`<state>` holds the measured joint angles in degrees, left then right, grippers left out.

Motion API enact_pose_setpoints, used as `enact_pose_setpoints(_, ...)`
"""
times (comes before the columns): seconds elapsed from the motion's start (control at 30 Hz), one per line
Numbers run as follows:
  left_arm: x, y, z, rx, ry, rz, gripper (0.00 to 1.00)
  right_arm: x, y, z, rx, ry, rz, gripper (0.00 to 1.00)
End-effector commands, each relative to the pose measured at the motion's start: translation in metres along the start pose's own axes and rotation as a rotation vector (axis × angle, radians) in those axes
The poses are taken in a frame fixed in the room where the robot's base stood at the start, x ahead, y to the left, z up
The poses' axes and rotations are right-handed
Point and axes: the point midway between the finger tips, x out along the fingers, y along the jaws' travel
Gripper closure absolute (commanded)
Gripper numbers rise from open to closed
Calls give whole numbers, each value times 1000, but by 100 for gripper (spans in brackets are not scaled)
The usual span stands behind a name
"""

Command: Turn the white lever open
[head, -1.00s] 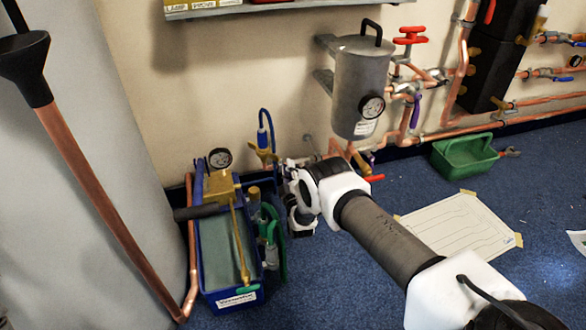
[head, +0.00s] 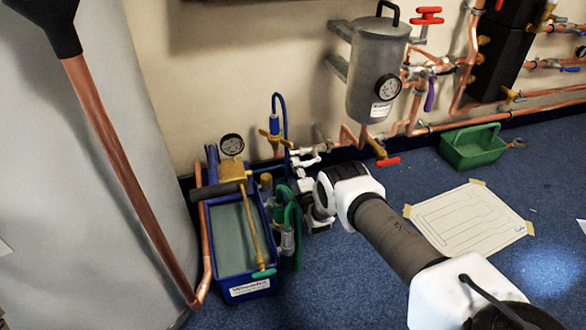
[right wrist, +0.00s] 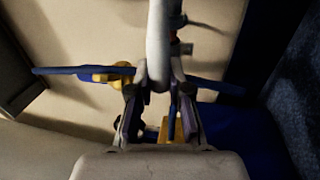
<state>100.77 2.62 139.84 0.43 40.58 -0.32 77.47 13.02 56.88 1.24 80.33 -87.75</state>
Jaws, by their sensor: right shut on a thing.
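The white lever (head: 305,157) is by the low copper pipework, right of the blue-hosed brass fitting (head: 275,136) in the head view. My right gripper (head: 303,172) reaches it from below and in front. In the right wrist view, the white lever (right wrist: 158,45) stands between the two fingers of my right gripper (right wrist: 158,98), which are shut on it. The contact spots are dark and partly hidden. My left gripper is not in view.
A blue tub with a pump (head: 247,291) stands left of my right gripper. A grey tank (head: 374,50) hangs above to the right, with a red-handled valve (head: 388,161) below it. A green caddy (head: 470,158) and a paper sheet (head: 487,222) lie on the blue floor.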

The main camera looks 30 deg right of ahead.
Motion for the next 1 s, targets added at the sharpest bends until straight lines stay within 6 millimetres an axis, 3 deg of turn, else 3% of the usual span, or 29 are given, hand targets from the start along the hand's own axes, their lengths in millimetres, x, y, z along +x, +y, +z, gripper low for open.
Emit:
enact_pose_setpoints(0.37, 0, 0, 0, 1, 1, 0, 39, 1, 0, 0, -5, 2, 0, 100)
enact_pose_setpoints(0.4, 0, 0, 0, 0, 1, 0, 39, 1, 0, 0, -5, 2, 0, 68)
enact_pose_setpoints(0.43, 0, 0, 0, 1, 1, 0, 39, 1, 0, 0, -5, 2, 0, 57)
enact_pose_setpoints(0.47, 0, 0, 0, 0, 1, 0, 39, 1, 0, 0, -5, 2, 0, 56)
enact_pose_setpoints(0.8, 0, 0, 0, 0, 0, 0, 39, -3, -1, 0, -4, 1, -2, 56)
enact_pose_setpoints(1.0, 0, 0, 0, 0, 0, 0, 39, -39, -2, 0, -4, 1, -6, 56)
